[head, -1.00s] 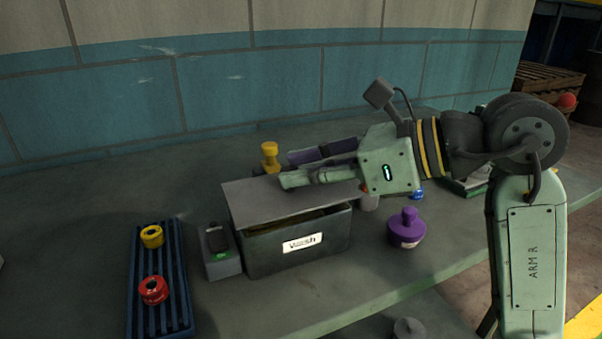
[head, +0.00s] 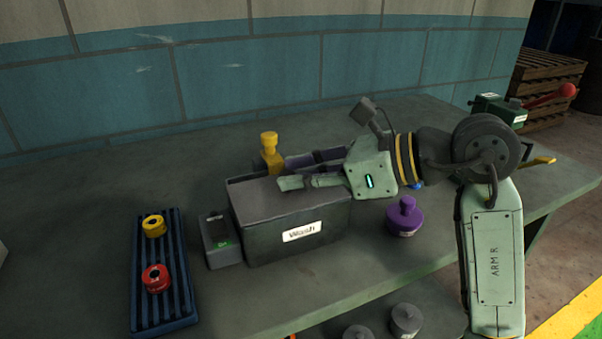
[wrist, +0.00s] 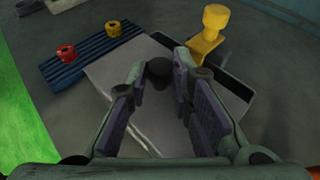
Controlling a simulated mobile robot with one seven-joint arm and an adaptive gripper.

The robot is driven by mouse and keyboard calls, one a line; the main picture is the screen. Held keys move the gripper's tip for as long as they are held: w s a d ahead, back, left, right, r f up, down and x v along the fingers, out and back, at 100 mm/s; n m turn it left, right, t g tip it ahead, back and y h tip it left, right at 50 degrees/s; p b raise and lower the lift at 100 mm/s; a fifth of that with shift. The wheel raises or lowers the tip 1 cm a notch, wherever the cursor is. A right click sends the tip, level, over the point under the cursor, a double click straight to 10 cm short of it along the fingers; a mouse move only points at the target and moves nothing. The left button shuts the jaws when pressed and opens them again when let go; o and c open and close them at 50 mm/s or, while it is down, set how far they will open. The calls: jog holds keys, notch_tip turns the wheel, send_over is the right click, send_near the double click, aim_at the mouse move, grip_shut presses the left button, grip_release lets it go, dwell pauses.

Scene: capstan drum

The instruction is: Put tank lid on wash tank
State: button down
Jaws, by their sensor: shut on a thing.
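The tank lid (head: 255,196) is a flat grey plate. It lies level over the top of the grey wash tank (head: 265,240), which carries a white "Wash" label. My gripper (head: 287,184) reaches in from the right, low over the lid, and is shut on the lid's dark knob. In the wrist view the knob (wrist: 160,70) stands between my fingertips (wrist: 160,88), with the pale lid (wrist: 115,72) spread beneath. The head view shows no clear gap at the tank's front edge. Dark strips show along the lid's right edge in the wrist view; I cannot tell whether they are tank opening.
A yellow clamp-like piece (head: 270,152) stands close behind the tank. A small grey box (head: 220,238) sits at its left, and a ribbed blue tray (head: 165,290) holds a yellow (head: 154,226) and a red spool (head: 156,278). A purple knobbed weight (head: 404,217) stands at right.

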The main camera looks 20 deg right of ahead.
jog(key=c, duration=1.4)
grip_release()
jog(key=shift+r+p, duration=0.15)
jog(key=shift+p, duration=0.15)
jog(key=b+v, duration=0.2)
jog(key=v, duration=1)
